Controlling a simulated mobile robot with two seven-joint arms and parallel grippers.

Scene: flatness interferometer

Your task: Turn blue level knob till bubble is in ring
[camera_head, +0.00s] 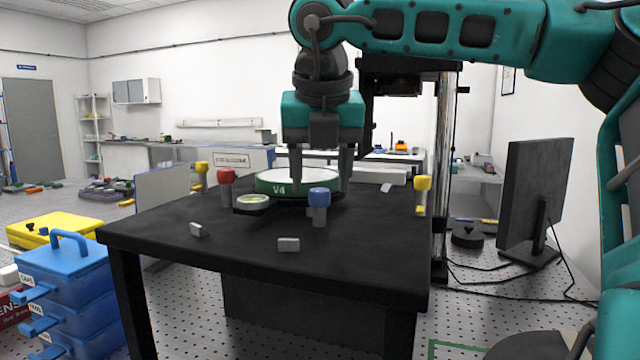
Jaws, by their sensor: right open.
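The blue level knob (319,199) stands on a grey post near the front of the black table. The round bubble level (254,201) is to its left, a pale green-yellow disc; the bubble's place in its ring is too small to tell. My right gripper (321,182) points down, open, its fingers around the upper part of the white disc with a green rim marked V4 (275,187), behind the blue knob. I cannot tell whether the fingers touch the disc. My left gripper is not in view.
Two small grey blocks (288,244) lie at the front of the black table (250,275). A monitor (536,195) stands right; blue drawers (75,290) stand left.

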